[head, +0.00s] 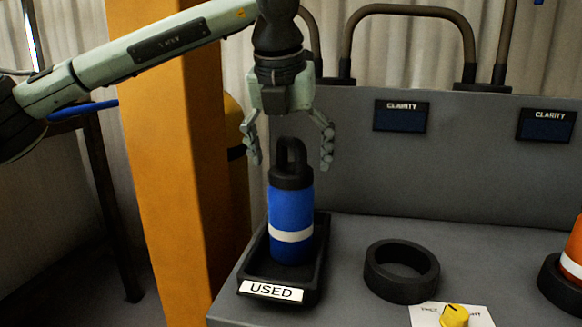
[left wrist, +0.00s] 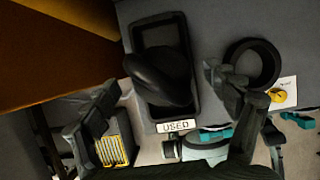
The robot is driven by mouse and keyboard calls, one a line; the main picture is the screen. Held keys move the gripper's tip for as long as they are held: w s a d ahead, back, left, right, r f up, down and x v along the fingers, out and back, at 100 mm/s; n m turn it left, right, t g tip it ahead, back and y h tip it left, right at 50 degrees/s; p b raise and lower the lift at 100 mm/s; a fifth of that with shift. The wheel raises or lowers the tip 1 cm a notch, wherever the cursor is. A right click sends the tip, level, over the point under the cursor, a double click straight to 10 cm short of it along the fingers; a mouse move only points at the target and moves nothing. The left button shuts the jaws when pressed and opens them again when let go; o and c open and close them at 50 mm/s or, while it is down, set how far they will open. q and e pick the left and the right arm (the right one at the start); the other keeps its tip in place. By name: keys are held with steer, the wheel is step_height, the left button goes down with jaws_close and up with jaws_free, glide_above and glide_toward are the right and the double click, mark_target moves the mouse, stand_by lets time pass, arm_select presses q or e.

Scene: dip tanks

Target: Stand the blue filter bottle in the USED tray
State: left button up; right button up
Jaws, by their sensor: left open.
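The blue filter bottle (head: 290,212), with a white band and a black looped cap, stands upright in the black USED tray (head: 321,245). The tray's white USED label (head: 271,291) faces front. My left gripper (head: 290,160) is open above the bottle, pointing down, with its fingers apart on either side of the cap's loop and not touching it. In the left wrist view the black cap (left wrist: 160,76) shows from above, over the tray (left wrist: 192,45), and hides the blue body. My right gripper is not in view.
An empty black ring holder (head: 401,272) sits right of the tray. A yellow knob (head: 454,315) is at the front edge. An orange bottle (head: 573,250) stands in another holder at far right. An orange post (head: 170,150) rises left of the bench. Two CLARITY displays (head: 401,116) are on the back panel.

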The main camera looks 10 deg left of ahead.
arm_select(q)
steer(key=v, duration=0.9)
steer(key=shift+s+r, duration=0.15)
steer(key=shift+r, duration=0.15)
